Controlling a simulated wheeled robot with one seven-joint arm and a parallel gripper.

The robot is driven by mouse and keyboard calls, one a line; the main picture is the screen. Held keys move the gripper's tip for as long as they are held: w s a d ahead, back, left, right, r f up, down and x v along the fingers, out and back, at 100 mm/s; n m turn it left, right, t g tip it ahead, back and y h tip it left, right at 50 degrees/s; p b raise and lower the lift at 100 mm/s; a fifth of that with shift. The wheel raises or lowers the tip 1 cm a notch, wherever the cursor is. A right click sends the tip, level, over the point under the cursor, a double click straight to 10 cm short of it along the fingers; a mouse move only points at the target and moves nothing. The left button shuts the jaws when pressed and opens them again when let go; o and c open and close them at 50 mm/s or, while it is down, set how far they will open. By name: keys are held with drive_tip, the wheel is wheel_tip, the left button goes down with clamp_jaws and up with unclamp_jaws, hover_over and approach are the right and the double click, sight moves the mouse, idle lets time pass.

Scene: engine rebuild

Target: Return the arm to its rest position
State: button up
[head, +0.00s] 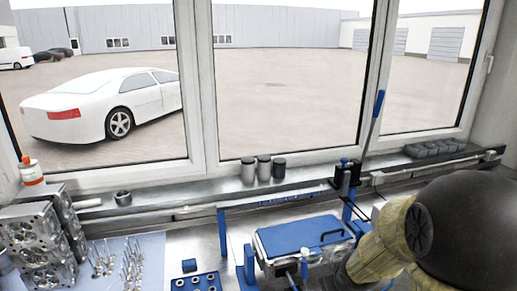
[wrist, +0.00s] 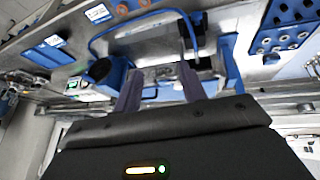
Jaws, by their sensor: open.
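My gripper (wrist: 158,80) shows in the wrist view with its two fingers apart. I see nothing held between them. Beyond the fingers is a blue-framed metal fixture (wrist: 228,60). In the head view my arm, with a yellowish cover and a large dark rounded part, fills the lower right. It reaches down beside a blue-topped box (head: 300,234) with a black handle. My fingertips cannot be made out in the head view.
Engine blocks (head: 30,240) stand at the left, beside small metal parts (head: 130,265) on a pale mat. A blue holed rack (head: 196,283) is at the front. A blue-handled lever (head: 378,105) rises behind the bench.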

drive_tip(key=s+a+f+m+g+b, duration=0.2)
drive_tip(key=s+a, duration=0.3)
drive_tip(key=s, duration=0.6)
drive_tip(key=shift+f+g+y+b, duration=0.3)
drive_tip(key=shift+f+g+b, duration=0.2)
drive_tip(key=shift+b, duration=0.15)
